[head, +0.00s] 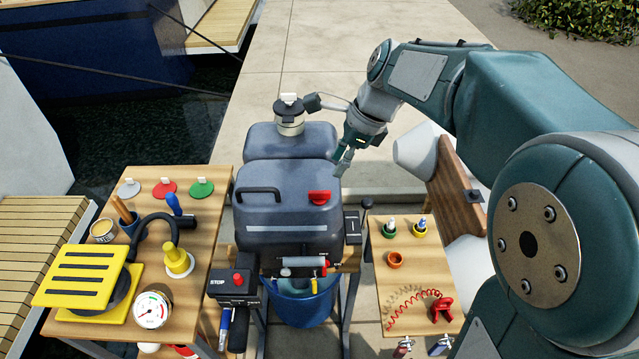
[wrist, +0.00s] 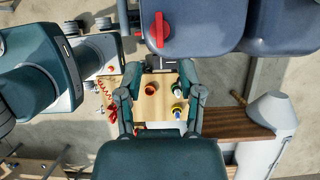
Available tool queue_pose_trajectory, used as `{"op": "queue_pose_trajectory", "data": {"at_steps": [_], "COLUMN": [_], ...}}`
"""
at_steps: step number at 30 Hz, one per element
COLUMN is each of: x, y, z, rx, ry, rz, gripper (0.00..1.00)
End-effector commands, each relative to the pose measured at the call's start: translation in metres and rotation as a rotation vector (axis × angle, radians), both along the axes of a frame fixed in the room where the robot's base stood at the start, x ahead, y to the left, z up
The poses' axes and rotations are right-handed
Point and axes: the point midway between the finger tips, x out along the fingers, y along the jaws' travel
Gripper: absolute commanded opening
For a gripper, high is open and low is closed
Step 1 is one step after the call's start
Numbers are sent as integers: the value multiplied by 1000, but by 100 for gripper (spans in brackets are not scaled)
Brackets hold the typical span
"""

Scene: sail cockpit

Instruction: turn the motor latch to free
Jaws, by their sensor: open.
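The motor latch (head: 319,197) is a small red handle on the top right of the dark blue-grey motor cover (head: 285,215). Its bar lies roughly crosswise in the head view. In the wrist view the red latch (wrist: 160,30) shows at the top, its bar running up and down the picture on the cover (wrist: 205,20). My gripper (head: 346,160) hangs behind and to the right of the latch, above the cover's right edge, apart from it. In the wrist view my gripper (wrist: 160,78) has its fingers spread with nothing held between them.
A left table (head: 205,215) holds a yellow slatted block (head: 80,275), a gauge (head: 152,309) and coloured discs. A right table (head: 385,270) holds small pots and a red coiled cord (head: 410,300). A black handle (head: 258,194) sits left of the latch. A blue bucket (head: 300,305) stands below.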

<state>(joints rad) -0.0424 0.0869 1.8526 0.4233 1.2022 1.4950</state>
Motion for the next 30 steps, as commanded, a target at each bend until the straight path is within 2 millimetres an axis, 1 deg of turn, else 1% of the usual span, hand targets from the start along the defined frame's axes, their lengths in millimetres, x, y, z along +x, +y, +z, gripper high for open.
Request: {"op": "queue_pose_trajectory", "data": {"at_steps": [1, 6, 12, 15, 18, 25, 26, 27, 28, 29, 30], "x": [0, 0, 1, 1, 1, 1, 1, 1, 1, 1, 1], "y": [5, 17, 29, 32, 33, 33, 33, 33, 33, 33, 33], "z": [-10, -40, -69, -76, -80, -80, -80, -80, -80, -80, -80], "rx": [-1, -2, -1, -1, 0, -1, -1, -1, -1, -1, -1], "ry": [4, 5, 2, 0, -1, -2, -2, -2, -2, -2, -2], "rz": [3, 4, 5, 4, 3, 3, 3, 4, 4, 4, 4], "gripper": [49, 49, 49, 49, 49, 49, 40, 22, 8, 0, 0]}}
